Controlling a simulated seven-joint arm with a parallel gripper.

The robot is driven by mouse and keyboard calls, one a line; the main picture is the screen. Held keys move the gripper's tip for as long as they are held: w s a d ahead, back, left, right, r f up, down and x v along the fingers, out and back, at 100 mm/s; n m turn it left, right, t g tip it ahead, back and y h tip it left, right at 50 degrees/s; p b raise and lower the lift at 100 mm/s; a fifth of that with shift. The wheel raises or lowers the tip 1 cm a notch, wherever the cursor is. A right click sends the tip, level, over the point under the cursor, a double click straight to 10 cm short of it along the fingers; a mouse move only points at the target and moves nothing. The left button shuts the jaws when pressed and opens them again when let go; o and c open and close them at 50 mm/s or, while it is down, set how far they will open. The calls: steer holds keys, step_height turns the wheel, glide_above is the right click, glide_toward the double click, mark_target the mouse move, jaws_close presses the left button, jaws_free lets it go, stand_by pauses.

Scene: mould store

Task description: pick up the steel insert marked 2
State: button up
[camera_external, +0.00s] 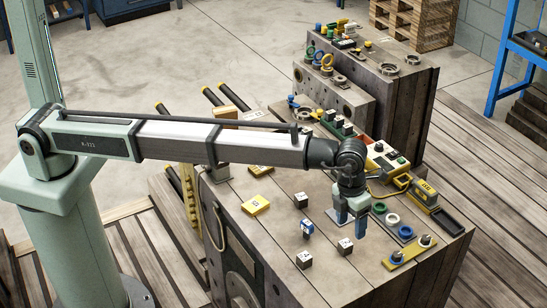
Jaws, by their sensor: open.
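Several small dark cubes with pale, marked tops stand on the wooden top of the large block (275,238): a rear cube (301,201), a right cube (345,247) and a front cube (304,260). A blue piece with a white marked face (307,230) stands among them. The marks are too small to read, so I cannot tell which is the steel insert marked 2.
To the right are a white ring (392,219), a blue ring (406,233), a yellow plate with knobs (410,252) and a yellow device (424,193).

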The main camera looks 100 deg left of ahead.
steer(key=s+a+r+m+g, duration=0.1)
steer(key=a+r, duration=0.1)
steer(key=a, duration=0.1)
glide_above(351, 249)
step_height(351, 249, down, 8)
steer(key=shift+s+a+r, duration=0.1)
steer(key=shift+r, duration=0.1)
steer(key=shift+f, duration=3)
steer(key=shift+c, duration=0.3)
jaws_close()
